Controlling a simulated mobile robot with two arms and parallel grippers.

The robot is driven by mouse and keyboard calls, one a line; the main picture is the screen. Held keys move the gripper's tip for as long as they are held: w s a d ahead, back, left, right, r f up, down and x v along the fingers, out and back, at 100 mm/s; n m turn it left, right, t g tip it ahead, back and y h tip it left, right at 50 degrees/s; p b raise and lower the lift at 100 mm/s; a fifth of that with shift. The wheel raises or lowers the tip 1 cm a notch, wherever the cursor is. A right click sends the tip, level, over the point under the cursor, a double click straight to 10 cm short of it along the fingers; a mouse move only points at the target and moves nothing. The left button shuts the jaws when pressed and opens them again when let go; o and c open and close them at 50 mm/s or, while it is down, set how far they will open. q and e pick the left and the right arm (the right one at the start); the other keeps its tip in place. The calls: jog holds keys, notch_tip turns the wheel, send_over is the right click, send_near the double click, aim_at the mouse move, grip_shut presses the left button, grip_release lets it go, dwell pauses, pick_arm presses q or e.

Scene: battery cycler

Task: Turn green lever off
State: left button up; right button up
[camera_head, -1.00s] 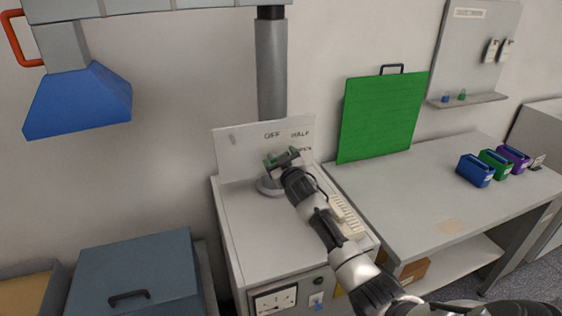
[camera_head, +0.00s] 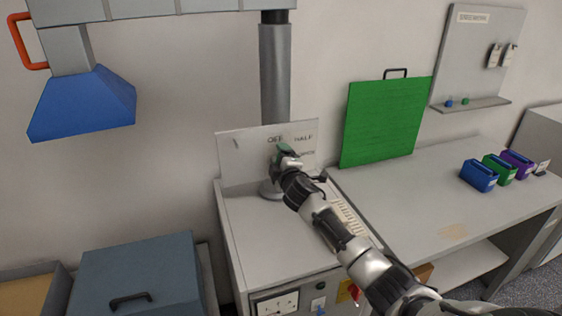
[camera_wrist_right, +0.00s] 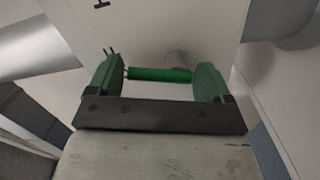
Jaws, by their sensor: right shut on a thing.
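The green lever (camera_wrist_right: 158,75) shows in the right wrist view as a green bar across the space between my two green fingers. In the head view my right gripper (camera_head: 283,153) is over the round grey base (camera_head: 270,190) at the foot of the grey pipe, just in front of the OFF label (camera_head: 275,139). There the gripper hides most of the lever, so its exact angle is hard to tell. My left gripper is not in view.
A white label panel (camera_head: 237,150) marked OFF, HALF and OPEN stands behind on the white cabinet (camera_head: 250,235). The grey pipe (camera_head: 275,80) rises behind it. A green board (camera_head: 385,122) leans right, on a bench with small coloured bins (camera_head: 480,177). A blue hood (camera_head: 85,102) hangs left.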

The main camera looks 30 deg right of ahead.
jog(key=shift+a+n, duration=0.25)
jog(key=shift+n, duration=1.25)
jog(key=o, duration=0.8)
jog(key=shift+s, duration=0.1)
jog(key=b+v, duration=0.1)
jog(key=v, duration=0.9)
jog(key=shift+s+b, duration=0.3)
jog(key=shift+b, duration=0.05)
jog(key=shift+f, duration=0.15)
